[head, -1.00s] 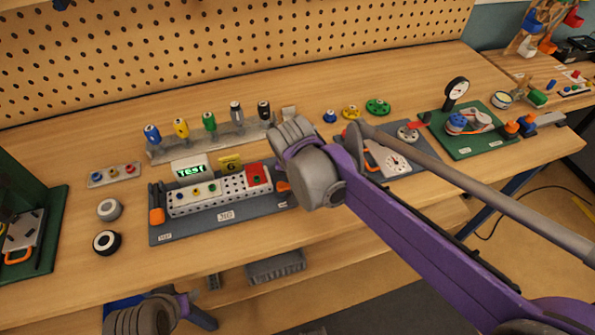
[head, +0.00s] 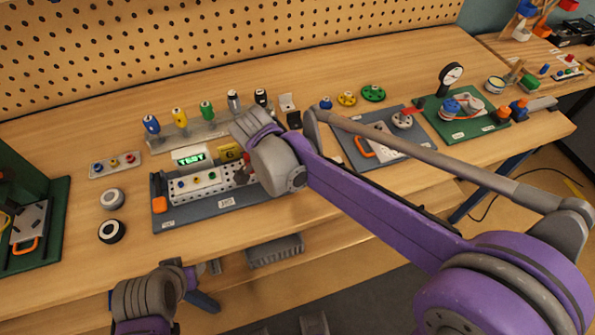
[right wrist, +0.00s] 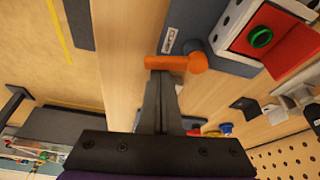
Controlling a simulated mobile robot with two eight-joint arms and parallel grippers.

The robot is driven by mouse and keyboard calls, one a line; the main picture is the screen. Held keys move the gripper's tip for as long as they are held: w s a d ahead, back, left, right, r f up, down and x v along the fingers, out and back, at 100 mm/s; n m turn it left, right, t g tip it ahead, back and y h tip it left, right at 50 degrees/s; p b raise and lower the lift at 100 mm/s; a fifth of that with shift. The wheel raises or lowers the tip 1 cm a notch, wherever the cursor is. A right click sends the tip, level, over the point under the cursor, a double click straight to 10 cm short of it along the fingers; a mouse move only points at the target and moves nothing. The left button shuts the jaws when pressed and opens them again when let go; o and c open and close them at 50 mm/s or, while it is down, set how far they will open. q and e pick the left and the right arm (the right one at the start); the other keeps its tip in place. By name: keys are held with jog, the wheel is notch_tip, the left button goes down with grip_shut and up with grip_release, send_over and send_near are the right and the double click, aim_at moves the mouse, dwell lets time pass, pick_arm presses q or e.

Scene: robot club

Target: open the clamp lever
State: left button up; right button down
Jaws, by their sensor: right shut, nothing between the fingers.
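The orange clamp lever (right wrist: 178,64) shows in the right wrist view at the edge of a blue-grey base plate (right wrist: 195,25). My right gripper (right wrist: 163,78) is shut and empty. Its fingertips are right at the lever's lower side; I cannot tell whether they touch it. In the head view my right arm hides this end of the fixture, with the lever and my gripper. The fixture's white perforated block (head: 200,188) and another orange lever (head: 159,205) at its left end show there.
A red block (right wrist: 270,40) with a green button is close to the lever. Screwdrivers (head: 207,111) stand in a rack behind the fixture. Two rolls (head: 112,231) lie left of it. The front table strip is mostly clear.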

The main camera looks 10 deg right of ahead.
jog(key=shift+w, duration=0.1)
jog(key=shift+w+a, duration=0.35)
jog(key=shift+w, duration=0.3)
jog(key=shift+d, duration=0.1)
jog(key=shift+w+d, duration=0.15)
jog(key=shift+d, duration=0.05)
jog(key=d, duration=0.1)
jog(key=w+d, duration=0.1)
jog(key=shift+d, duration=0.35)
jog(key=shift+d+r, duration=0.1)
jog(key=shift+r, duration=0.55)
jog(key=p+v, duration=0.1)
jog(key=v, duration=0.7)
jog(key=shift+s+r, duration=0.2)
jog(key=shift+r, duration=0.05)
